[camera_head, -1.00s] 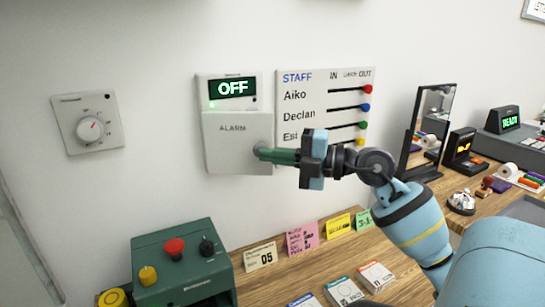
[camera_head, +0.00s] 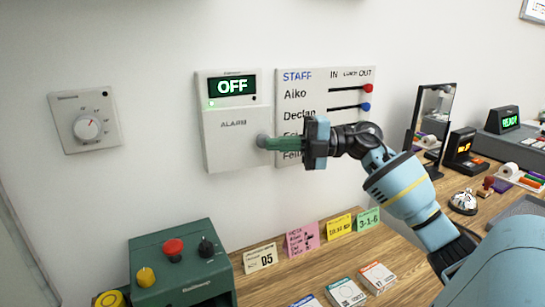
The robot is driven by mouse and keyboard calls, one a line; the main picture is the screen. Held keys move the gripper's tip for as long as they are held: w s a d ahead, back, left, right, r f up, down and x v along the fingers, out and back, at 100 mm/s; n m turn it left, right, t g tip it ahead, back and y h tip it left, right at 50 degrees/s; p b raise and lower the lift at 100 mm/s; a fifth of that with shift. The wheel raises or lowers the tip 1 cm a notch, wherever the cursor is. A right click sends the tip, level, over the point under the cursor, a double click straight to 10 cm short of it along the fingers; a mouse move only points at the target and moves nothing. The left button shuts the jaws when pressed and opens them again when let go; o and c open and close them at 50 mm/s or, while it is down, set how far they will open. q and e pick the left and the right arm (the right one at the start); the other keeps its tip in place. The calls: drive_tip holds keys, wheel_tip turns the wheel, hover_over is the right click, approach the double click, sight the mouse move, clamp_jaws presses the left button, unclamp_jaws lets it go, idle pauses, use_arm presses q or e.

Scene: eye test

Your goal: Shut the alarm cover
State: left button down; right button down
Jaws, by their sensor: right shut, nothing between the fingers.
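The alarm box (camera_head: 228,88) is a white unit on the wall with a display that reads OFF and a small green light. Its white cover (camera_head: 225,150), marked ALARM, lies over the lower part and looks flat against the box. My right gripper (camera_head: 264,141) is shut and empty. Its green fingers point left, with the grey tip at the right side of the cover, seemingly touching it. My left gripper is not in view.
A staff board (camera_head: 318,80) hangs just right of the alarm box, partly behind my gripper. A dial (camera_head: 87,127) is on the wall at left. Below, a green control box (camera_head: 180,262) and several cards stand on the wooden table (camera_head: 265,287).

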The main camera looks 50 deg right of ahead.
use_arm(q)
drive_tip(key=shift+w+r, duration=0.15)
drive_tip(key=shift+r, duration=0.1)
use_arm(e)
drive_tip(key=shift+w+d+r, duration=0.1)
drive_tip(key=shift+w+d, duration=0.75)
drive_tip(key=shift+d, duration=0.05)
